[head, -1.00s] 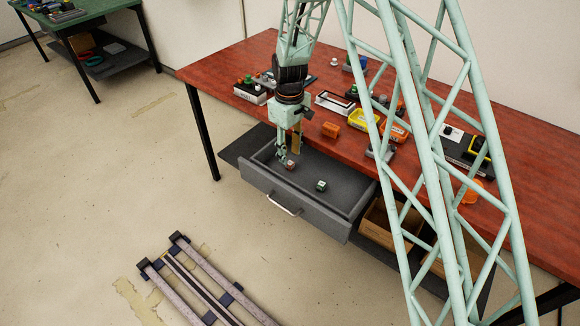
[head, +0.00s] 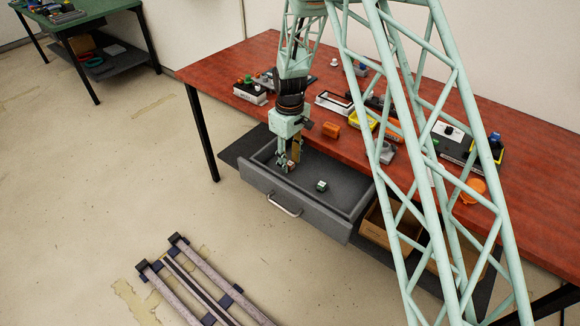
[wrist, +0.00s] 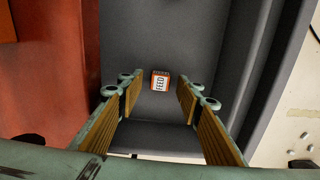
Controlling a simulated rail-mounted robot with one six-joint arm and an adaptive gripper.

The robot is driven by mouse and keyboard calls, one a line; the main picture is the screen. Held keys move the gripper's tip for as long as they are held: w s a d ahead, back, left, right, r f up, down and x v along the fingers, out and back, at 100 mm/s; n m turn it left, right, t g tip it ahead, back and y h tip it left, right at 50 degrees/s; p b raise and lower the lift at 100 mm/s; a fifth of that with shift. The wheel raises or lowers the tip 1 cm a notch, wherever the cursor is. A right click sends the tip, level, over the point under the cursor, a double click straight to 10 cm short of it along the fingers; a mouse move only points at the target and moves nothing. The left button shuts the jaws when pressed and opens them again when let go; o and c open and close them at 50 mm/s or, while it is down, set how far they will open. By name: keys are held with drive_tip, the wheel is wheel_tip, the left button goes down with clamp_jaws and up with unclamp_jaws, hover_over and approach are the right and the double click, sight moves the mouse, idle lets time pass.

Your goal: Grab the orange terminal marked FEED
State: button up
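The orange terminal marked FEED (wrist: 160,81) lies in the open grey drawer, its white label facing up in the wrist view. My gripper (wrist: 159,92) is open, with its two wood-toned fingers apart on either side of the terminal's line. The terminal appears just beyond the fingertips, and I cannot tell whether the fingers reach down around it. In the head view my gripper (head: 287,166) points down into the left part of the drawer (head: 338,231), and the terminal is mostly hidden by the fingers.
A green-and-white terminal (head: 321,186) lies in the drawer to the right of my gripper. The drawer walls are close by. The red table (head: 232,72) above holds an orange block (head: 330,130), a yellow tray (head: 362,120) and several devices. A cardboard box (head: 392,233) stands right of the drawer.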

sight(290, 163)
drive_tip(key=shift+c, duration=0.7)
drive_tip(key=c, duration=0.7)
drive_tip(key=shift+r, duration=0.1)
wheel_tip(290, 163, up, 10)
drive_tip(key=p, duration=0.2)
